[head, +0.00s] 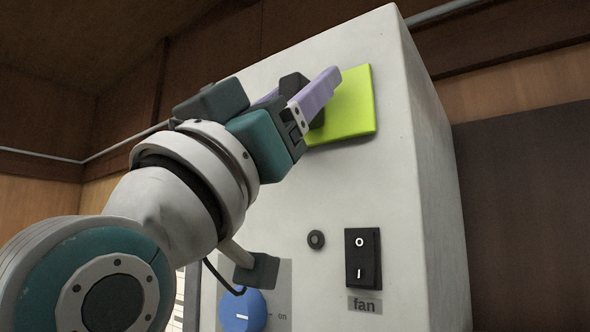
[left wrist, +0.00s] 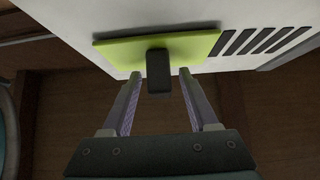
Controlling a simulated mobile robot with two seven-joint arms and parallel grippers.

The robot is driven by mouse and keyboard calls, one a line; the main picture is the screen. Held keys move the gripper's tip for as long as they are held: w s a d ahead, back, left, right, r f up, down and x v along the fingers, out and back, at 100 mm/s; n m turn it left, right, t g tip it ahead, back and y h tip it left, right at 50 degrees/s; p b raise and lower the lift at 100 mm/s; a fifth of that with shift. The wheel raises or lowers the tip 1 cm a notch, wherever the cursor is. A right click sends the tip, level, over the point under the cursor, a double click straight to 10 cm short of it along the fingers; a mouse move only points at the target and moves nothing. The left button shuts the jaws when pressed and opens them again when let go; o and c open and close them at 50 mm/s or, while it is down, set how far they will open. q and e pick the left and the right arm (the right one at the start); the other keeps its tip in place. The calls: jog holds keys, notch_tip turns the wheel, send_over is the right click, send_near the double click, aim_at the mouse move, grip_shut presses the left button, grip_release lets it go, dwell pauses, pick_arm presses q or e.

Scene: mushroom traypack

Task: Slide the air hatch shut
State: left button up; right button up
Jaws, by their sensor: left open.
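The air hatch (head: 352,110) is a lime-green plate on the front of a pale cabinet, partly hidden by my gripper in the head view. It also shows in the left wrist view (left wrist: 195,44), with a dark block handle (left wrist: 159,72) standing out from it. Several dark vent slots (left wrist: 262,40) lie uncovered beside the plate in the wrist view. My left gripper (head: 304,92) is open at the hatch. In the wrist view its two lilac fingers stand on either side of the handle, with gaps visible. My right gripper is not in view.
The pale cabinet (head: 420,170) has a black fan switch (head: 363,258), a small dark round button (head: 316,240) and a blue knob (head: 242,311) below the hatch. The knob is close beneath my left arm. Wooden walls stand behind.

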pick_arm(q)
grip_shut()
dwell(0.4)
jog(key=shift+f, duration=0.1)
dwell(0.9)
